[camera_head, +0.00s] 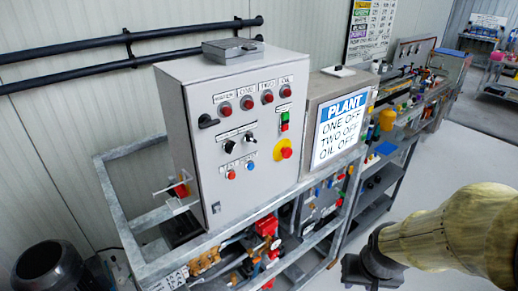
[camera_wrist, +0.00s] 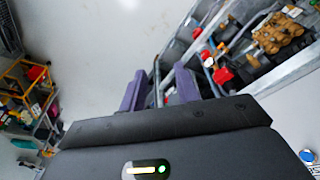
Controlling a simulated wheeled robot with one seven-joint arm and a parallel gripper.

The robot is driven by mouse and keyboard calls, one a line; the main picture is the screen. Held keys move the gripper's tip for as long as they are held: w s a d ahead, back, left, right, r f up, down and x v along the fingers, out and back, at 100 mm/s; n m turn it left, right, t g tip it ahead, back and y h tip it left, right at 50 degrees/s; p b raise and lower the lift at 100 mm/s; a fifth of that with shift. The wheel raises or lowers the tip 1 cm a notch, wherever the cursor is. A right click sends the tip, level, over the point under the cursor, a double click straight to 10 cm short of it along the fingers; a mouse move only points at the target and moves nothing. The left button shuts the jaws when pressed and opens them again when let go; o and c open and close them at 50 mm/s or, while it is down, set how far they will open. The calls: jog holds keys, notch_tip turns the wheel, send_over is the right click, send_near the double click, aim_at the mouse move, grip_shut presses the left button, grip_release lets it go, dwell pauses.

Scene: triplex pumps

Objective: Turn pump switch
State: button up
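A grey control cabinet (camera_head: 234,130) stands on a metal frame in the middle of the head view. Its front has a row of red lamps (camera_head: 247,102) on top and a black handle switch (camera_head: 208,121) at the left. Two black rotary knobs (camera_head: 239,141) sit below the lamps, under small labels I cannot read. Which control is the pump switch I cannot tell. My gripper (camera_wrist: 160,88) shows two purple fingers apart with nothing between them in the wrist view. In the head view its dark end hangs at the lower right, well away from the cabinet front.
The cabinet also has a red button (camera_head: 231,175), a blue button (camera_head: 250,165) and a yellow-red stop button (camera_head: 283,149). A PLANT sign (camera_head: 343,127) is on the box to its right. Pump parts (camera_head: 267,226) fill the frame below.

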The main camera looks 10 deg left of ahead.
jog(key=shift+d, duration=0.35)
jog(key=w+a+r+t+y+b, duration=0.1)
jog(key=w+a+r+t, duration=0.25)
jog(key=w, duration=0.25)
jog(key=w+a+r+t+y+b, duration=0.1)
jog(key=w+a+r+t+y, duration=0.1)
jog(key=w+a+r+t, duration=0.25)
jog(key=s+a+r+t+y, duration=0.1)
jog(key=a+r+y, duration=0.8)
jog(key=a, duration=0.3)
jog(key=shift+s+n+y+b, duration=0.3)
jog(key=shift+n+y+b, duration=0.15)
jog(key=shift+y, duration=0.35)
